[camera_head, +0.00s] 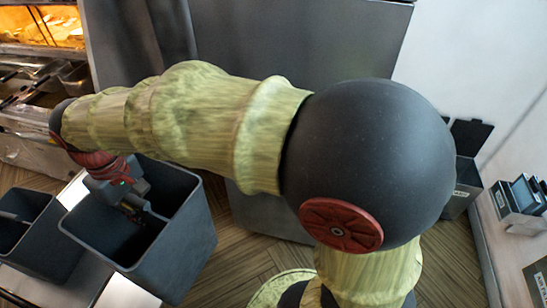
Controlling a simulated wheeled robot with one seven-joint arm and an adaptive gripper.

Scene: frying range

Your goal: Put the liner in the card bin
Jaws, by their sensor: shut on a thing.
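The liner appears to be a dark grey, open-topped rectangular box (190,245) at the lower left of the head view. My gripper (137,212) reaches down into its open top and is shut on a dark part near the middle, apparently a crossbar. The fingertips are hard to make out against the dark inside. The box looks slightly turned; whether its base is clear of the surface below is hard to tell. The card bin cannot be picked out for sure: a dark bin with a raised lid (464,185) stands at the right, its label unreadable and partly hidden by my arm.
A similar dark box (42,240) with a crossbar stands close on the left. Smaller dark labelled containers (520,205) are by the right wall. A grey cabinet (290,45) stands behind my arm, and a lit frying station (45,30) is at upper left. Wooden floor (235,250) shows between.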

